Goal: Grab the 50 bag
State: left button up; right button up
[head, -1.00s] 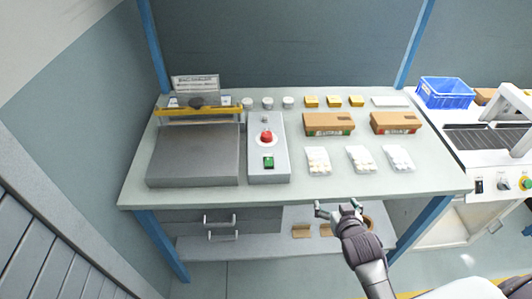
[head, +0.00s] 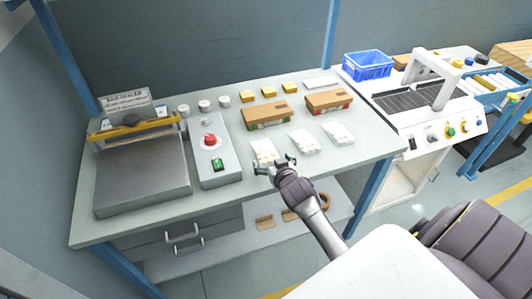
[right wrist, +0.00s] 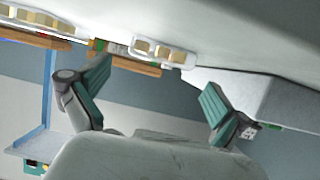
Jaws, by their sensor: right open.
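Three clear bags with pale contents lie in a row on the bench: a left bag (head: 264,150), a middle bag (head: 304,141) and a right bag (head: 338,133). No count is readable on them, so I cannot tell which is the 50 bag. My right gripper (head: 275,164) is open and empty at the near side of the left bag, its fingers partly overlapping it in the head view. In the right wrist view the picture is upside down; a bag (right wrist: 163,52) shows beyond the spread fingers (right wrist: 155,105). My left gripper is not in view.
A grey control box (head: 213,160) with red and green buttons stands left of the bags. Two cardboard boxes (head: 267,116) (head: 328,102) stand behind them. A sealer (head: 140,175) fills the bench's left end. A blue crate (head: 367,66) is at the right.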

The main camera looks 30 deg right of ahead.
aim_at(268, 156)
jog(key=x, duration=0.3)
jog(key=shift+w+d+f, duration=0.15)
jog(key=shift+w+f, duration=0.1)
jog(key=shift+w, duration=0.05)
jog(key=c, duration=1.2)
